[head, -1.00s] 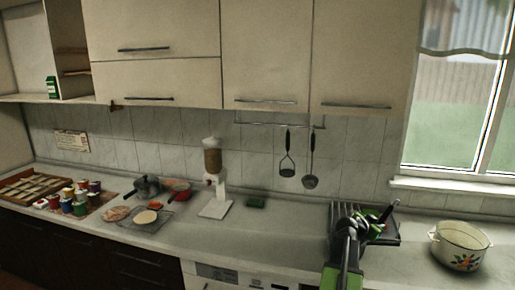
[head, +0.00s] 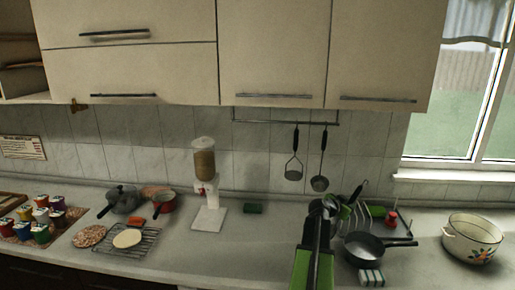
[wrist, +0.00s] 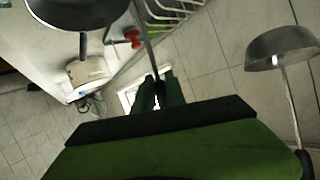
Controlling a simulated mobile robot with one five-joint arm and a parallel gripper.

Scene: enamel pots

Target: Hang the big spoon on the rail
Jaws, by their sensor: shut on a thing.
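My gripper (head: 331,203) is in front of the counter's dish rack, below and near the hanging tools. In the wrist view its green fingers (wrist: 156,90) are shut on a thin grey shaft, which I take for the big spoon (wrist: 146,38); its far end runs out of the picture. In the head view a black handle (head: 357,191), seemingly the spoon's, slants up to the right beside the gripper. The bowl cannot be made out. The rail (head: 285,122) runs under the wall cabinets.
The dish rack (head: 402,228) stands at the right, with a dark pan (head: 372,247) before it. A flowered pot (head: 471,238) is farther right. A dispenser (head: 208,196) stands left of the gripper.

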